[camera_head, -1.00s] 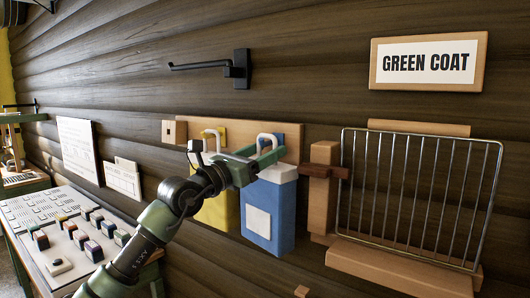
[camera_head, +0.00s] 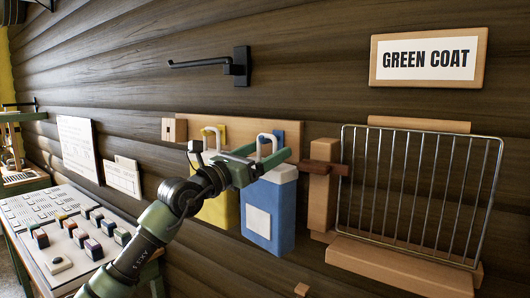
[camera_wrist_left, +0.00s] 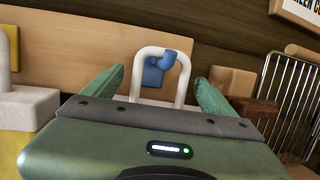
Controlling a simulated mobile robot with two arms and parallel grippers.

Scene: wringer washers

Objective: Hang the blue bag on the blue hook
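The blue bag (camera_head: 268,212), with a white label and white loop handle (camera_head: 266,146), hangs upright against the wooden board (camera_head: 290,132) on the wall. In the left wrist view the blue hook (camera_wrist_left: 153,73) shows through the handle (camera_wrist_left: 141,58). The hook's end overlaps the loop's upper right side, so the handle seems to be around the hook. My left gripper (camera_head: 262,160) is at the handle. In the left wrist view its fingers (camera_wrist_left: 155,95) are apart, one on each side of the handle, with gaps visible. My right gripper is out of view.
A yellow bag (camera_head: 220,208) hangs just left, partly behind my left arm. A wooden post (camera_head: 322,190) and wire rack (camera_head: 420,195) stand close on the right. A black wall hook (camera_head: 238,66) is above. A button panel (camera_head: 75,240) is at lower left.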

